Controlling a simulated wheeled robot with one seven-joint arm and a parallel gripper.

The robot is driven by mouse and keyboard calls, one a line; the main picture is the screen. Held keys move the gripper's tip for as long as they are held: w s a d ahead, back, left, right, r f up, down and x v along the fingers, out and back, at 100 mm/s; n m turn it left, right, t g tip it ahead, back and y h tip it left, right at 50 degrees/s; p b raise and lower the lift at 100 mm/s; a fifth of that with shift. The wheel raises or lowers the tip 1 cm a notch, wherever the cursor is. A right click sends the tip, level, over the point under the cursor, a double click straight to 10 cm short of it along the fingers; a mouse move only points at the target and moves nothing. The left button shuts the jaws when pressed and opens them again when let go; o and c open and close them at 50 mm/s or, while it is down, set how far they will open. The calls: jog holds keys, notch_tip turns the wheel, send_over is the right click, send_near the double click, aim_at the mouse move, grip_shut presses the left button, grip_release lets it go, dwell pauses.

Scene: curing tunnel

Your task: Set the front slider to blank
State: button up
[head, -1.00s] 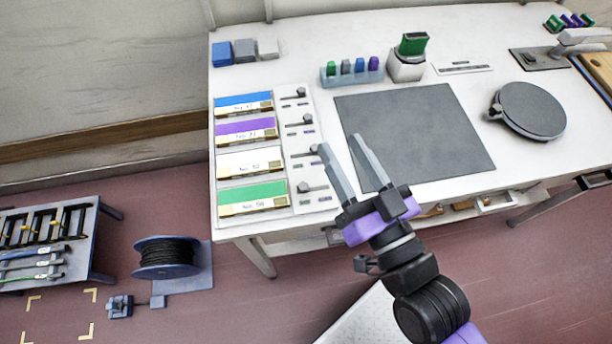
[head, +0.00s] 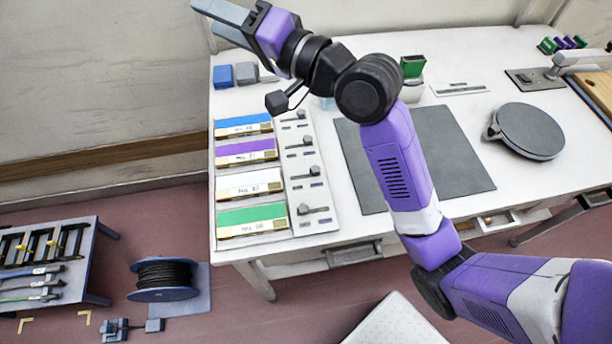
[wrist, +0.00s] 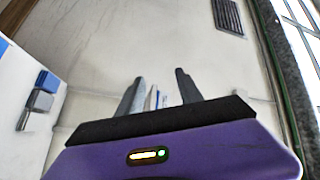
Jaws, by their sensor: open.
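The front slider (head: 303,209) is a dark knob on a short slot, in the nearest row of the pale slider panel (head: 331,222), beside the green card. Its knob stands at the left end of the slot. Two small labels lie below the slot, a greyish one at left and a purple one at right; their text is too small to read. My gripper (head: 204,17) is open and empty, raised at the upper left, well away from the slider. In the wrist view, my gripper (wrist: 159,82) faces the bare wall and the slider is out of sight.
Three more sliders (head: 308,141) sit behind, beside white, purple and blue cards. A dark mat (head: 455,150) and round plate (head: 530,131) lie to the right. Blue and grey blocks (head: 246,72) stand at the back left. My arm crosses above the mat.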

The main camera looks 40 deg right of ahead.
notch_tip(320, 180, down, 8)
jog(key=s+g+y, duration=0.1)
jog(key=s+g, duration=0.1)
jog(key=g, duration=0.5)
jog(key=m+g+h, duration=0.3)
jog(key=m+g, duration=0.5)
jog(key=g, duration=0.4)
send_near(303, 208)
jog(key=shift+t, duration=0.3)
jog(key=shift+s+b+x, duration=0.1)
jog(key=shift+b+x, duration=0.05)
jog(key=shift+x, duration=1.85)
jog(key=shift+s+b+x, duration=0.15)
jog(key=shift+x, duration=1.85)
jog(key=shift+d, duration=0.1)
grip_shut()
